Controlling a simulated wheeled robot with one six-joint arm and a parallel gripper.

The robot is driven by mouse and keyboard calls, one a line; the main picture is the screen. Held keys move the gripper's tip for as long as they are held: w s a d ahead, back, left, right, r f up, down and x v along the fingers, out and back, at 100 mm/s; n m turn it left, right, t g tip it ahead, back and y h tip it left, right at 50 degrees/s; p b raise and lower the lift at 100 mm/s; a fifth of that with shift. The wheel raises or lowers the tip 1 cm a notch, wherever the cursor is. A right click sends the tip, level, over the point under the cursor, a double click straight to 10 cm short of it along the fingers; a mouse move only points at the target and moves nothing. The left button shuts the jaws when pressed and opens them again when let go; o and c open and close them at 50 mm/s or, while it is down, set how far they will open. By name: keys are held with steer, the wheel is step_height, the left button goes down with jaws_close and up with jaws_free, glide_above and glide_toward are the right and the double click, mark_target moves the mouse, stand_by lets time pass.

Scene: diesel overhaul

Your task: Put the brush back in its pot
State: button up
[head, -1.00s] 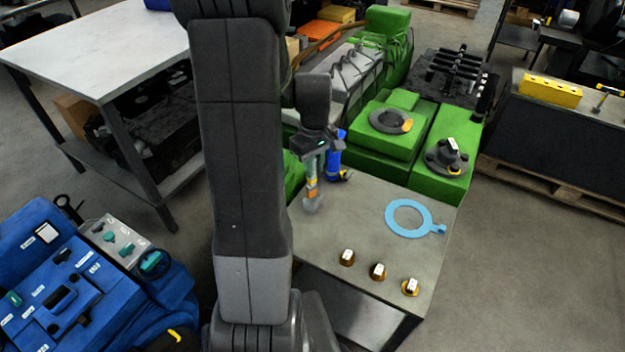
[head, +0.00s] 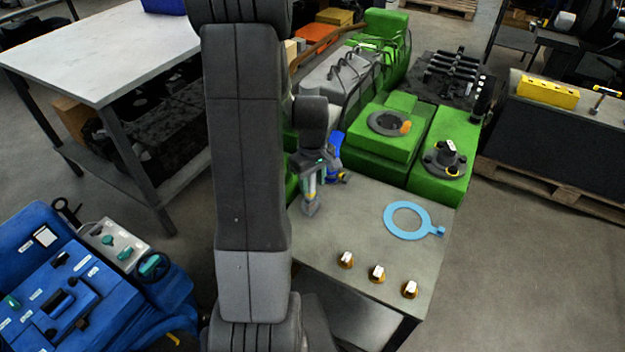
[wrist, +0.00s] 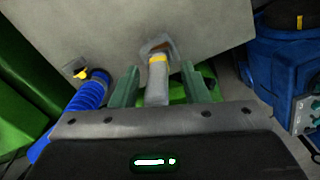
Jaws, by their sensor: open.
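The brush (wrist: 157,75) has a pale grey handle and a yellow band. In the wrist view its handle lies between my gripper's (wrist: 160,87) two green fingers, with a gap on each side. Its brownish end sits at the small grey, see-through pot (wrist: 168,42), apparently inside it. How deep the brush sits is hard to tell.
A blue ribbed piece (wrist: 88,95) with a yellow tip stands close beside my gripper. A light blue ring (head: 388,222) and three knobs (head: 377,272) are on the bench top (head: 350,220). Green engine parts (head: 385,140) stand behind. The bench middle is free.

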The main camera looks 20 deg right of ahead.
step_height(320, 180, up, 12)
steer(key=shift+r, duration=0.1)
stand_by(0.4)
